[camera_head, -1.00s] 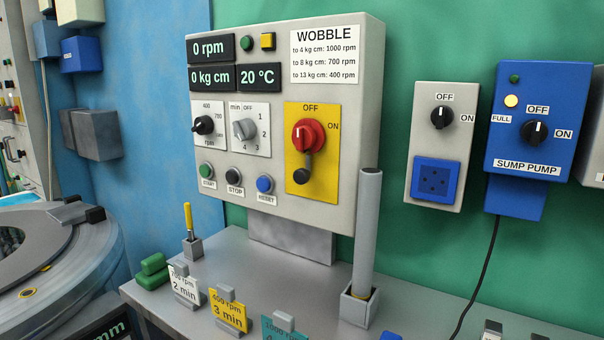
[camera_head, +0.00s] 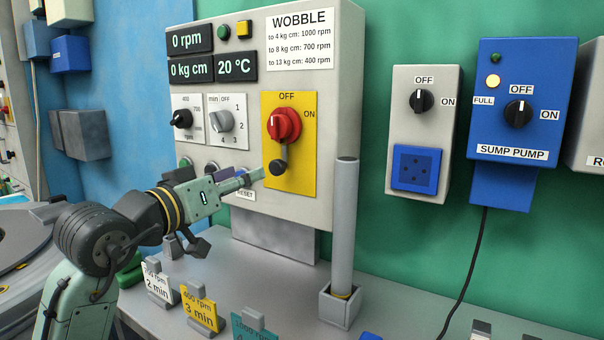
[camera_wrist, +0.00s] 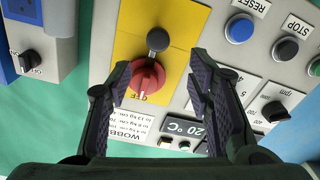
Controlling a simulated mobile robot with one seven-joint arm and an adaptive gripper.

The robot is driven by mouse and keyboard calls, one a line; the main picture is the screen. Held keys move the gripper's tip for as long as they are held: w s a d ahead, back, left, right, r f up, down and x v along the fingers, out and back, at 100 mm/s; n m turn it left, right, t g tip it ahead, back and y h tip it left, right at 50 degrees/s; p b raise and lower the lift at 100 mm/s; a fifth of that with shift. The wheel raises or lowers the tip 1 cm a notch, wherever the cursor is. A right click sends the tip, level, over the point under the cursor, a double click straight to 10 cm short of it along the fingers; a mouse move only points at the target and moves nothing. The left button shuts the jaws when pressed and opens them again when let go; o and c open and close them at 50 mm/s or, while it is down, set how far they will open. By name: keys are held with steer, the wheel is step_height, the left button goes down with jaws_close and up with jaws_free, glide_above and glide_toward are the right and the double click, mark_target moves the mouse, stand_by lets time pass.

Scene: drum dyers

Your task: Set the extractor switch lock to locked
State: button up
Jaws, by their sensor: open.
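The control panel carries a yellow plate (camera_head: 303,181) with a red rotary switch (camera_head: 284,125), marked OFF and ON; its pointer is toward OFF. A dark round knob on a short arm (camera_head: 278,167), likely the switch lock, hangs below the red switch. In the wrist view, which is upside down, the red switch (camera_wrist: 147,77) lies between the fingers and the dark knob (camera_wrist: 158,39) just beyond them. My gripper (camera_wrist: 160,88) is open and empty. In the head view my gripper (camera_head: 252,176) is at the left edge of the yellow plate, beside the dark knob; contact cannot be told.
START, STOP and RESET buttons are on the panel; the blue RESET button (camera_wrist: 238,28) shows in the wrist view. A grey upright tube (camera_head: 343,228) stands right of the panel. A grey switch box (camera_head: 424,130) and a blue SUMP PUMP box (camera_head: 520,100) are farther right.

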mark_target(275, 168)
steer(key=p+x, duration=0.1)
steer(key=x, duration=0.2)
steer(key=p+x, duration=0.1)
steer(key=x, duration=0.7)
steer(key=shift+s+d+f+p, duration=0.15)
steer(key=shift+d+f+p, duration=0.1)
steer(key=shift+f+p, duration=0.15)
steer(key=shift+c, duration=0.4)
jaws_close()
steer(key=shift+r, duration=0.1)
